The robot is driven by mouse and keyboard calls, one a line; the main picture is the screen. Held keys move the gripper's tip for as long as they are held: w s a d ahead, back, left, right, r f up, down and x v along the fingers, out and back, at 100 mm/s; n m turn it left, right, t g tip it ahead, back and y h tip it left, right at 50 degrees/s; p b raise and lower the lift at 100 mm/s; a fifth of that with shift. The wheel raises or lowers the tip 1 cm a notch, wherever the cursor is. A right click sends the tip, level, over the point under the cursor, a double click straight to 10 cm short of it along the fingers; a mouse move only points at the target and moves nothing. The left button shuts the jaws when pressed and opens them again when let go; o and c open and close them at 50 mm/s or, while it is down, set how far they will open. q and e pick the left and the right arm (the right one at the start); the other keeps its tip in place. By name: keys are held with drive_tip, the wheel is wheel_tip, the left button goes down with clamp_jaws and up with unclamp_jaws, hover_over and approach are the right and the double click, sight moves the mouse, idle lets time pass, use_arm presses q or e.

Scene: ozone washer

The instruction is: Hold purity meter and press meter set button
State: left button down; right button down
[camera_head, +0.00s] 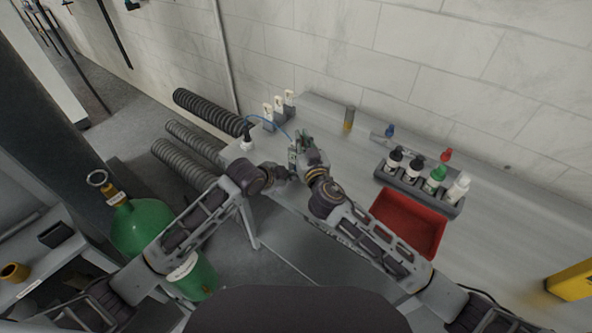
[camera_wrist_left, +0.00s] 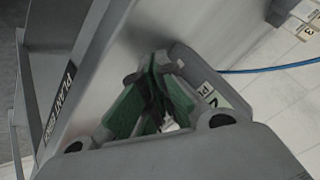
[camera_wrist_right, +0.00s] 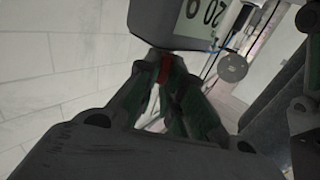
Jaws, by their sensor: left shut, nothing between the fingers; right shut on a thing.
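The purity meter is a grey handheld box with a blue tube. In the right wrist view its display end (camera_wrist_right: 205,22), with large dark digits, stands just beyond my right gripper (camera_wrist_right: 163,62). My right gripper is shut on the meter, and a red part shows at the fingertips. In the head view the meter (camera_head: 293,151) is small and partly covered by my right gripper (camera_head: 301,140). My left gripper (camera_head: 290,177) is shut and empty close below it. In the left wrist view the meter's labelled edge (camera_wrist_left: 208,88) lies beside the left fingertips (camera_wrist_left: 158,66). Contact and the set button cannot be made out.
A grey bench (camera_head: 340,155) runs along the tiled wall. It carries a bottle rack (camera_head: 410,183), a red tray (camera_head: 408,222) and a small white bottle (camera_head: 247,142). Green cylinders (camera_head: 143,228) stand at left. Coiled hoses (camera_head: 205,108) lie behind the bench's left end.

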use_arm(q)
drive_tip(key=shift+s, duration=0.1)
drive_tip(key=shift+s+a, duration=0.4)
drive_tip(key=shift+s, duration=0.3)
drive_tip(key=shift+s+a, duration=0.35)
drive_tip(key=shift+s, duration=0.35)
drive_tip(key=shift+s+a, duration=0.4)
drive_tip(key=shift+s, duration=0.3)
use_arm(e)
drive_tip(key=c, duration=1.5)
unclamp_jaws()
drive_tip(key=shift+o, duration=0.2)
drive_tip(key=shift+s, duration=0.2)
drive_tip(key=v, duration=1.1)
drive_tip(key=shift+s, duration=0.25)
drive_tip(key=shift+d, duration=0.1)
